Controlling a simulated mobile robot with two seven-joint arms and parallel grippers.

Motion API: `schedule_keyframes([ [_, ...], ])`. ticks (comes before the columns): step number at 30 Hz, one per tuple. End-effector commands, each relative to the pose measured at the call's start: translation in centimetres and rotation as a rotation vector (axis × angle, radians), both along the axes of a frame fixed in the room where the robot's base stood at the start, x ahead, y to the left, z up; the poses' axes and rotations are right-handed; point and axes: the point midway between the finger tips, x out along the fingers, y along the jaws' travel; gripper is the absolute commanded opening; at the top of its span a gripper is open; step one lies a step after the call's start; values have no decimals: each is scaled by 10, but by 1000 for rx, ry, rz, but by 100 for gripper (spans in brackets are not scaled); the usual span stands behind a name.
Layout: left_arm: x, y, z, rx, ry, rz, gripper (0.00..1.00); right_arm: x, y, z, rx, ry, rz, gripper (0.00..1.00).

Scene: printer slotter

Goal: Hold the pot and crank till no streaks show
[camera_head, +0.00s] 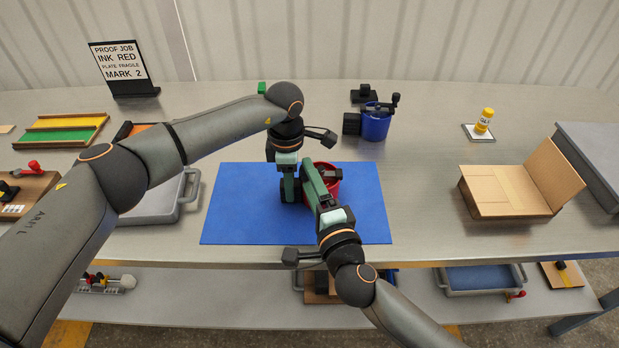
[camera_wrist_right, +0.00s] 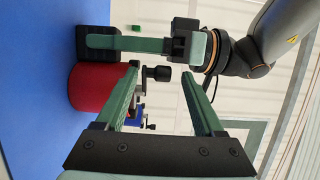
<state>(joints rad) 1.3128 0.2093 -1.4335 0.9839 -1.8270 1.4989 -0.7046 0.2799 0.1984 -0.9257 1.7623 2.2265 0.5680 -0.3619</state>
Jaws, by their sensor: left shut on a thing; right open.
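The red pot (camera_head: 334,188) stands on the blue mat (camera_head: 235,205), partly hidden behind my grippers. It also shows in the right wrist view (camera_wrist_right: 87,90). My left gripper (camera_head: 289,192) is shut on the dark handle (camera_wrist_right: 95,55) at the pot's side. My right gripper (camera_head: 311,172) is open over the pot. In the right wrist view a black crank knob (camera_wrist_right: 156,73) appears between or just beyond its fingertips; I cannot tell which. The pot's inside is mostly hidden, so I cannot see whether streaks show.
A blue pot (camera_head: 376,124) with a crank stands behind the mat. A yellow bottle (camera_head: 485,120) and an open cardboard box (camera_head: 505,192) are at right. A grey tray (camera_head: 160,205) lies left, under my left arm. The mat's right part is clear.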

Motion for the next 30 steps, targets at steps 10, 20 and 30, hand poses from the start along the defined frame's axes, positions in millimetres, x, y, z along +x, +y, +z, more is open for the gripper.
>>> schedule_keyframes([
  [10,-1,0,-1,2,3,-2,0,-48,-22,0,1,0,1,70],
  [20,-1,0,-1,1,3,-3,0,-64,-29,1,1,-3,1,70],
  [30,-1,-1,0,0,3,-3,0,-59,-35,7,-13,-49,-13,57],
])
